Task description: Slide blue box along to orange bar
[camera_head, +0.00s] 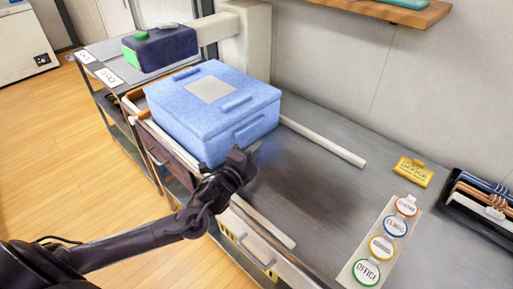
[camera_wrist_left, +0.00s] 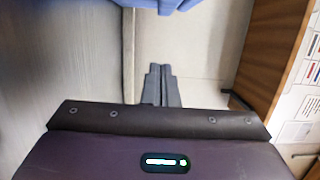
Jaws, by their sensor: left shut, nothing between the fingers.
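The blue box (camera_head: 185,118), with a lidded top and a grey label, sits on the grey counter at the left, between two pale rails. The orange bar (camera_head: 184,73) lies just past the box's far left side, partly hidden behind it. My left gripper (camera_head: 243,160) is shut and empty at the box's right side, close to its near right corner; I cannot tell whether it touches. In the left wrist view the shut fingers (camera_wrist_left: 161,85) point toward a pale strip, with a blue edge of the box (camera_wrist_left: 165,4) at the top. My right gripper is not in view.
The back rail (camera_head: 322,142) and front rail (camera_head: 262,222) run along the counter. A strip of round labels (camera_head: 381,240), a yellow tag (camera_head: 413,172) and a black tray (camera_head: 480,205) lie at the right. A dark box (camera_head: 160,48) stands beyond on another surface. The counter's middle is clear.

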